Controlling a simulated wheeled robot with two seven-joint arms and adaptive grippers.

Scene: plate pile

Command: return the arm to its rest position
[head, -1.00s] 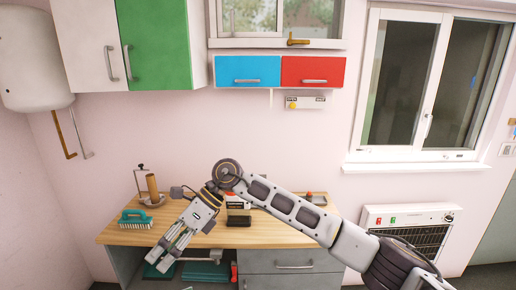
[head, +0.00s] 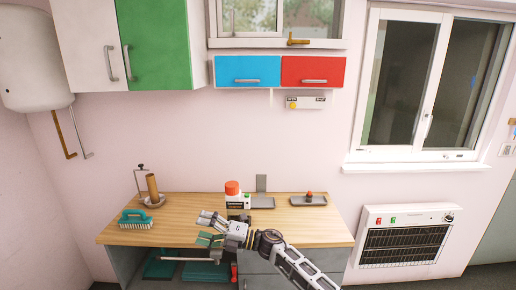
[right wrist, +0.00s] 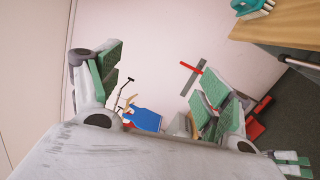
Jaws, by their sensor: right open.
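My right gripper (head: 205,228) is in the head view, low in front of the wooden workbench (head: 185,215). It points left, and its arm comes in from the bottom. Its fingers are apart with nothing between them. In the right wrist view the two fingers with green pads (right wrist: 160,85) stand wide apart, with wall and floor items far beyond them. My left gripper is not in view.
Drawers (head: 262,283) lie below the top. A heater (head: 405,240) hangs at right. The space before the wall is free.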

